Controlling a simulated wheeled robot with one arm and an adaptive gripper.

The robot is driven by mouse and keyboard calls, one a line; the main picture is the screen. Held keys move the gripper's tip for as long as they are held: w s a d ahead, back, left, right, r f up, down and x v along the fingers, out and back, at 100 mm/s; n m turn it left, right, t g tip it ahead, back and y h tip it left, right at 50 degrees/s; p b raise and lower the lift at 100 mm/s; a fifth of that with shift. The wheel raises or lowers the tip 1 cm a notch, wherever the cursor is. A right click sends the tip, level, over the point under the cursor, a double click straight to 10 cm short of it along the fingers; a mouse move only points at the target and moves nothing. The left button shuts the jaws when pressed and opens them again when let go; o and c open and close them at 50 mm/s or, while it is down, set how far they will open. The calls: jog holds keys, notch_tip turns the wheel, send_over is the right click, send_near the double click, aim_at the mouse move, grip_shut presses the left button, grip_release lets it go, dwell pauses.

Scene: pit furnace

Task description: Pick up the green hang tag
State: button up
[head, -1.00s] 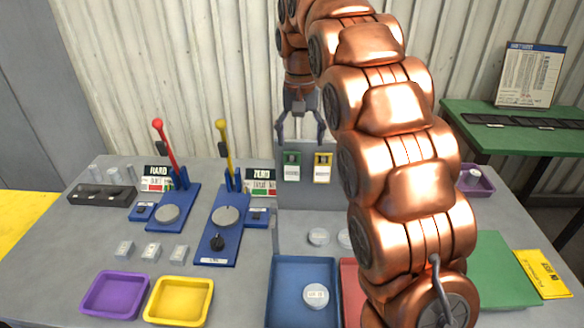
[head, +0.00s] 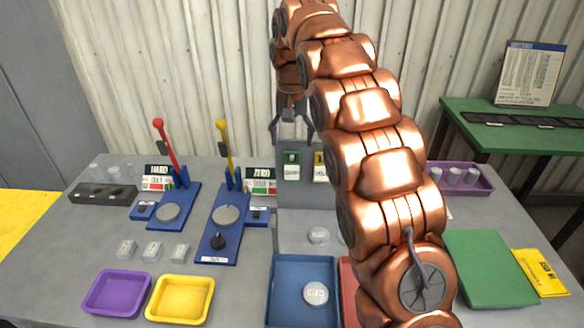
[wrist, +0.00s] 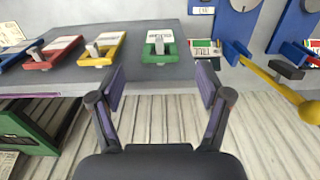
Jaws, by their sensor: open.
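The green hang tag (head: 291,165) has a white label and hangs on the front of a grey upright panel (head: 296,195). In the wrist view the green tag (wrist: 160,46) shows whole, with a grey peg at its middle. My gripper (head: 291,136) is open and empty, just above the tag in the head view. In the wrist view the gripper (wrist: 161,84) has its two fingers spread, and the tag lies beyond the tips, in line with the gap between them. The fingers do not visibly touch it.
A yellow tag (wrist: 102,48) hangs beside the green one, then a red tag (wrist: 53,52). A yellow-knobbed lever (head: 226,150) and a small sign (head: 260,181) stand close to the panel's left. A corrugated wall (head: 220,60) is behind.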

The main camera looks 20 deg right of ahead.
aim_at(292, 155)
jog(key=shift+f+p, duration=0.9)
jog(key=shift+f, duration=3.15)
jog(key=c, duration=1)
jog(key=shift+r, duration=0.1)
jog(key=shift+c, duration=0.2)
